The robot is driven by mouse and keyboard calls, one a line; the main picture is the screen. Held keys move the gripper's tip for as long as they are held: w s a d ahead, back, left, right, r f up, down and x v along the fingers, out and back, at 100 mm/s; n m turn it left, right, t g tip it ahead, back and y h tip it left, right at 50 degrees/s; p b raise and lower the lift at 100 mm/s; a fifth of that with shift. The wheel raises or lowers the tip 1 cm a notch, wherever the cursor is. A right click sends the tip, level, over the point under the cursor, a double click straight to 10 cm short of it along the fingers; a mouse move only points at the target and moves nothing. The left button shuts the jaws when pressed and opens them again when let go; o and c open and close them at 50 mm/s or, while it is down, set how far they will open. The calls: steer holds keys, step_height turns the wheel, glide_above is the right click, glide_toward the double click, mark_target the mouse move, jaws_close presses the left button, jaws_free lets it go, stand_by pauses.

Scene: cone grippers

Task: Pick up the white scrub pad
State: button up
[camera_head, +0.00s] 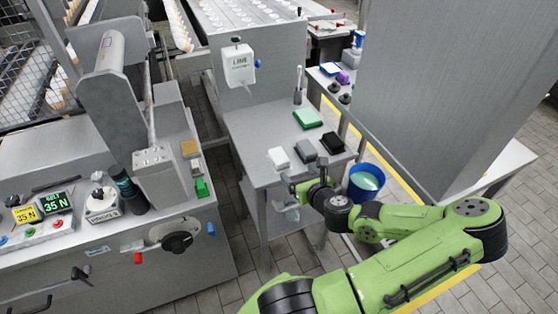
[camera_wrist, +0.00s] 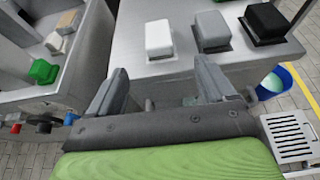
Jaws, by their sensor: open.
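The white scrub pad (camera_head: 279,157) lies near the front left of the grey metal table (camera_head: 246,126). In the wrist view the white pad (camera_wrist: 159,38) sits on the bare table top, ahead of my gripper (camera_wrist: 160,85) and between the lines of its two fingers. My gripper is open and empty, with its fingers spread apart. In the head view my gripper (camera_head: 298,187) is at the table's front edge, just in front of the pad. The pad is apart from the fingers and not hidden in the wrist view.
A grey pad (camera_wrist: 211,31) and a black pad (camera_wrist: 266,22) lie in a row to the right of the white one. A green pad (camera_head: 307,118) lies farther back. A blue bucket (camera_head: 366,181) stands right of the table. A machine (camera_head: 110,255) stands left.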

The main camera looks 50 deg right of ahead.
mark_target(280, 156)
steer(key=b+x, duration=0.3)
steer(key=x, duration=1.2)
steer(key=shift+w, duration=0.4)
steer(key=shift+r, duration=0.15)
steer(key=c, duration=1)
